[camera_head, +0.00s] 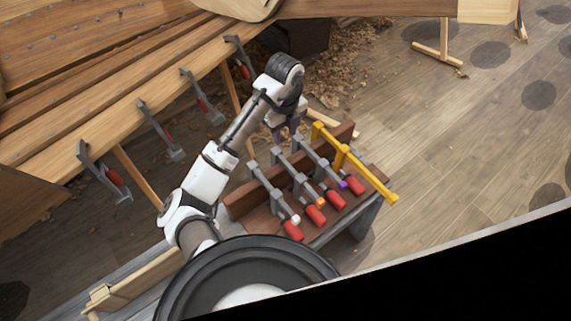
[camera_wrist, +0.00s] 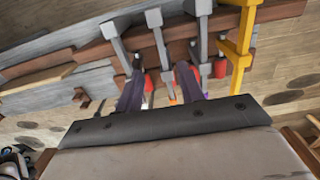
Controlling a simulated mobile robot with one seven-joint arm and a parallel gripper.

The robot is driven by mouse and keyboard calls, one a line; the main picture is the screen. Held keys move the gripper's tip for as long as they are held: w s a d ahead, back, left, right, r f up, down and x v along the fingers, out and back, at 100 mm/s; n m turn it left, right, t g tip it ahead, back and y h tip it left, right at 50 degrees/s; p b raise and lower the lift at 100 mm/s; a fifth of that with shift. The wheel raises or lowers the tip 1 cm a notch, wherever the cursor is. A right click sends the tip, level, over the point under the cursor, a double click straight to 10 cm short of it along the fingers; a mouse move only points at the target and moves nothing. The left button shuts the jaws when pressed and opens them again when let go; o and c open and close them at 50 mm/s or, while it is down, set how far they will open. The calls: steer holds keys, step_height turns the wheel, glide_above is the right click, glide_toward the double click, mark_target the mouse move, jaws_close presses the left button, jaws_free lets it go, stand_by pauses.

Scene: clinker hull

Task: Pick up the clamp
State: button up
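Several bar clamps lie side by side across a wooden rack (camera_head: 240,203). A grey clamp with a red handle and white tip (camera_head: 268,189) is leftmost. A yellow clamp (camera_head: 352,160) is rightmost. My gripper (camera_head: 289,134) is over the rack's far side, near the middle grey clamps. In the wrist view my gripper (camera_wrist: 158,76) has its fingers apart with nothing held between them. A grey bar (camera_wrist: 157,36) shows beyond the gap. Whether it touches is unclear.
More grey clamps with red handles (camera_head: 107,176) hang along the plank edge of the wooden hull (camera_head: 130,85) at left. Wood shavings (camera_head: 345,70) cover the floor behind the rack. The plank floor (camera_head: 470,140) at right is open.

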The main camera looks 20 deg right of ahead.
step_height(320, 180, down, 8)
steer(key=shift+d+f+b, duration=0.1)
steer(key=shift+b, duration=1)
steer(key=f, duration=0.1)
steer(key=f+b, duration=0.1)
steer(key=f, duration=0.3)
steer(key=shift+s+f+b, duration=0.1)
steer(key=shift+s+b, duration=0.15)
steer(key=shift+b, duration=0.15)
jaws_close()
